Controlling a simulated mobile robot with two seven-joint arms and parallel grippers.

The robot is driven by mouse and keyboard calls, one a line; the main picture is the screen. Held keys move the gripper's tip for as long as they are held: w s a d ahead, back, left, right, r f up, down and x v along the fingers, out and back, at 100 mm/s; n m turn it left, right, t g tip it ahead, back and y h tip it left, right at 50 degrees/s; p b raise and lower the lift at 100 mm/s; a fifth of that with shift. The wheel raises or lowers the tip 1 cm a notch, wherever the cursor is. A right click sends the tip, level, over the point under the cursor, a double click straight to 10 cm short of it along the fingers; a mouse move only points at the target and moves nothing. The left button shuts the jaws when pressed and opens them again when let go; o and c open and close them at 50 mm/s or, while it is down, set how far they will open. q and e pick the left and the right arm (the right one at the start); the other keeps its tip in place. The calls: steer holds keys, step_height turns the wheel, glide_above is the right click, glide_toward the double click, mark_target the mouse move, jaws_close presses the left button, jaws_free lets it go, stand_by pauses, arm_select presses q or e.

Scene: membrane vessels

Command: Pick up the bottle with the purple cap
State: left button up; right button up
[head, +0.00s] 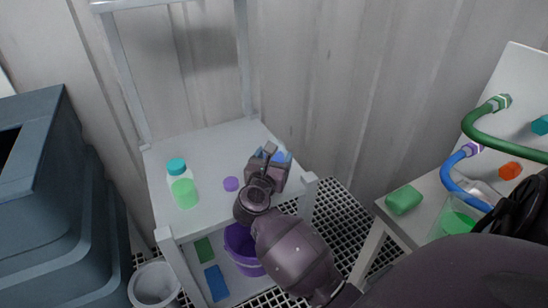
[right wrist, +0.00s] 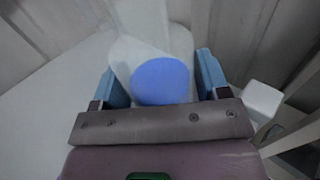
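A purple round cap (head: 231,184) shows on the white shelf top (head: 215,150); I cannot make out a bottle body under it. My right gripper (head: 274,154) is over the shelf's right side, to the right of that cap. It is open, its light blue fingers on either side of a pale bottle (right wrist: 128,48) with a blue cap (right wrist: 160,82) in the right wrist view. Gaps show between cap and fingers. In the head view this blue cap (head: 280,156) is partly hidden by my gripper. My left gripper is not in view.
A purple bucket (head: 240,250) is below.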

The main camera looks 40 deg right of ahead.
mark_target(274, 136)
steer(key=c, duration=0.7)
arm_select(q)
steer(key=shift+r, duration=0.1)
arm_select(e)
steer(key=shift+r, duration=0.15)
steer(key=shift+c, duration=0.2)
steer(key=shift+r, duration=0.3)
step_height(274, 136, up, 7)
steer(key=shift+r+p, duration=0.15)
steer(key=shift+p, duration=1.05)
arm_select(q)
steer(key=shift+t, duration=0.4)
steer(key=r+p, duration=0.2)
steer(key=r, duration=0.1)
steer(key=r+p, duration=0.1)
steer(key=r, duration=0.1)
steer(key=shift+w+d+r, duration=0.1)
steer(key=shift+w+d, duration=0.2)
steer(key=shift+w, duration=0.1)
arm_select(e)
step_height(274, 136, up, 12)
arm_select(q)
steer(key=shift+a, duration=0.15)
